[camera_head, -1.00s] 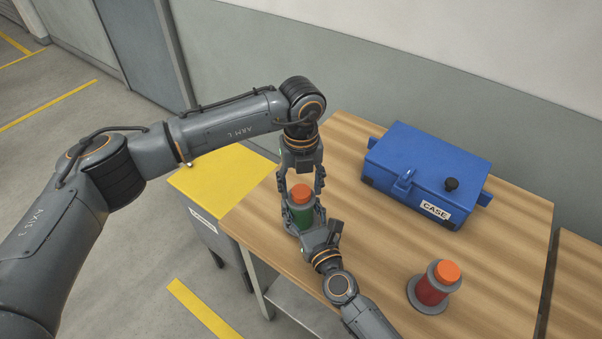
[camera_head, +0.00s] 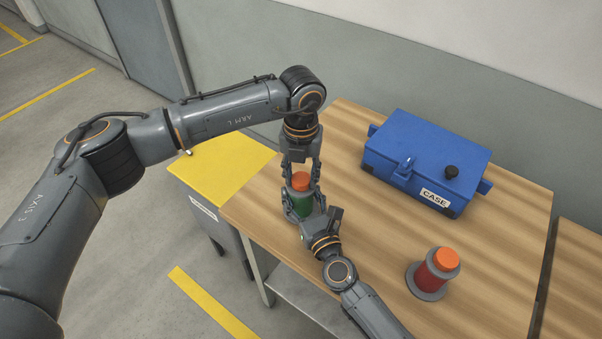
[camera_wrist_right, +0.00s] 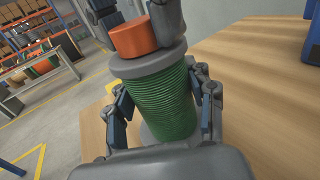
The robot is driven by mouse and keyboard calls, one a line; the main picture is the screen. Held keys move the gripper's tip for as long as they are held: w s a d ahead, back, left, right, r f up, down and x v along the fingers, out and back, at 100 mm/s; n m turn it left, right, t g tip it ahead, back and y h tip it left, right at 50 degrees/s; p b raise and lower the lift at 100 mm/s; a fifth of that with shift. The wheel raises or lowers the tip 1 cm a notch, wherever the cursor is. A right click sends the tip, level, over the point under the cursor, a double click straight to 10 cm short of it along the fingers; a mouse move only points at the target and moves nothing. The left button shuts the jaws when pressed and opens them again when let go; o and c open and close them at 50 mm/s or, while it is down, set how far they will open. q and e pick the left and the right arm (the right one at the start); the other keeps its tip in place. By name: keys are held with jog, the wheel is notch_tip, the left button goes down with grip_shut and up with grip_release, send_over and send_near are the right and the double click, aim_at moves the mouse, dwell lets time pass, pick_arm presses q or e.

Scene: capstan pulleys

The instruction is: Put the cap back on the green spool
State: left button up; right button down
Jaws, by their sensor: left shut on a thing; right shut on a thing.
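The green spool (camera_head: 305,204) stands upright near the table's left edge, and its green ribbed body (camera_wrist_right: 162,100) fills the middle of the right wrist view. My right gripper (camera_wrist_right: 162,104) is shut around this body. An orange cap (camera_head: 300,180) is at the top of the spool. In the right wrist view it appears at the grey upper flange (camera_wrist_right: 150,64); I cannot tell whether it is fully seated. My left gripper (camera_head: 301,182) comes down from above and is shut on the cap, a finger on each side. One finger hides part of the cap in the right wrist view.
A red spool (camera_head: 431,277) with an orange top stands at the table's front right. A blue case (camera_head: 420,165) lies at the back. A yellow-topped cabinet (camera_head: 225,172) adjoins the table's left side. The wooden table between case and red spool is clear.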

pick_arm(q)
jog(key=m, duration=1.5)
jog(key=o, duration=1.4)
jog(key=shift+c, duration=0.2)
notch_tip(320, 180, up, 12)
pick_arm(e)
jog(key=shift+c, duration=2)
grip_release()
